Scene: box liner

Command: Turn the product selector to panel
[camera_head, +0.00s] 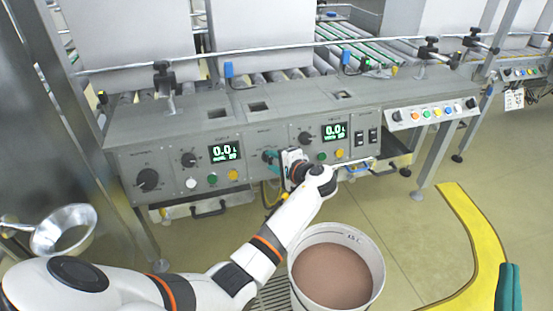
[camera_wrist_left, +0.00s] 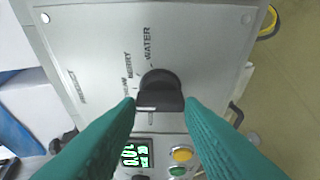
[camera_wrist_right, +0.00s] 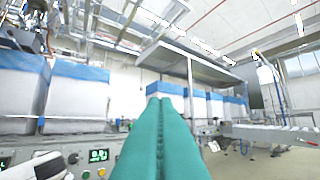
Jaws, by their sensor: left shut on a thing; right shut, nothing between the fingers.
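A black selector knob (camera_wrist_left: 160,88) stands on the grey panel face in the left wrist view, with printed labels around it; "WATER" and "BERRY" are readable, others are blurred or hidden. A white mark shows on the knob's lower left edge. My left gripper (camera_wrist_left: 160,104) is shut on this knob, one teal finger on each side. In the head view my left gripper (camera_head: 272,157) is at the control panel (camera_head: 262,136), between the two lit displays, and largely hides the knob. My right gripper (camera_head: 510,288) is shut and empty at the lower right; it also shows in the right wrist view (camera_wrist_right: 160,105).
Other black knobs (camera_head: 148,179), a left display (camera_head: 224,152) and a right display (camera_head: 334,131) with coloured buttons sit close by on the panel. A white bucket (camera_head: 372,245) of brown material stands below my left arm.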

